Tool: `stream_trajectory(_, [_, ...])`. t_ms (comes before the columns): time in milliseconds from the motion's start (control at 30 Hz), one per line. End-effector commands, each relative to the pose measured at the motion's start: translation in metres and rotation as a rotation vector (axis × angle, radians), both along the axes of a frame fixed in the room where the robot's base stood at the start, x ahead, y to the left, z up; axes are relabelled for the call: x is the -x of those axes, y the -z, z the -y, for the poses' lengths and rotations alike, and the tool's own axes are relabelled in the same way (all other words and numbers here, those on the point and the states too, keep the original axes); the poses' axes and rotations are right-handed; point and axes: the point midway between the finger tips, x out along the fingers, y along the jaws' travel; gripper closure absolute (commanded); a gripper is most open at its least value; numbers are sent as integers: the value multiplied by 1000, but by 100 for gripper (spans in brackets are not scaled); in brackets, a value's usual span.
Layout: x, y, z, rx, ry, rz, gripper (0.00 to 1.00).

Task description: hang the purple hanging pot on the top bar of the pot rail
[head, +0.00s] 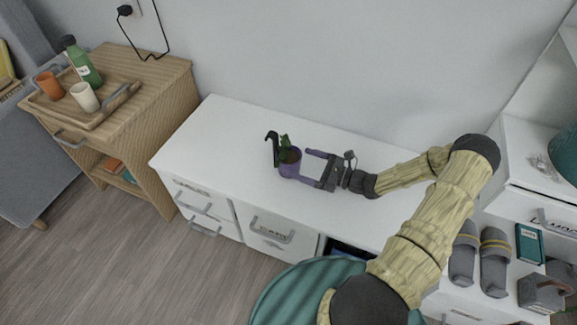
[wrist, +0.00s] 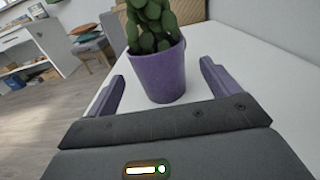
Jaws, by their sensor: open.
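The purple hanging pot (head: 289,165) stands upright on the white desk top and holds a green plant. In the wrist view the pot (wrist: 157,72) stands between and just beyond the two purple fingertips (wrist: 160,85), with space on both sides. The hook is not clear in the wrist view. I see no pot rail in either view.
The white desk top (head: 225,130) is otherwise clear around the pot, with a wall behind. A wooden cabinet (head: 150,90) at the left bears a tray (head: 105,112) with a green bottle and two cups. White shelves with grey slippers (head: 494,262) stand at the right.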

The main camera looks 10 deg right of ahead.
Motion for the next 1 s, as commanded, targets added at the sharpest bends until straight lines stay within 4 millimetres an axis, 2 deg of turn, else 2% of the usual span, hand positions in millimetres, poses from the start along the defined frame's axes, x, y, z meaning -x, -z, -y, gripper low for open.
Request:
stream_trajectory(133, [-7, 1, -10, 0, 0, 0, 12])
stream_trajectory(467, [-8, 0, -12, 0, 0, 0, 12])
stream_trajectory(800, [-31, 2, -47, 1, -3, 2, 12])
stream_trajectory(1000, [-36, 0, -53, 1, 1, 1, 12])
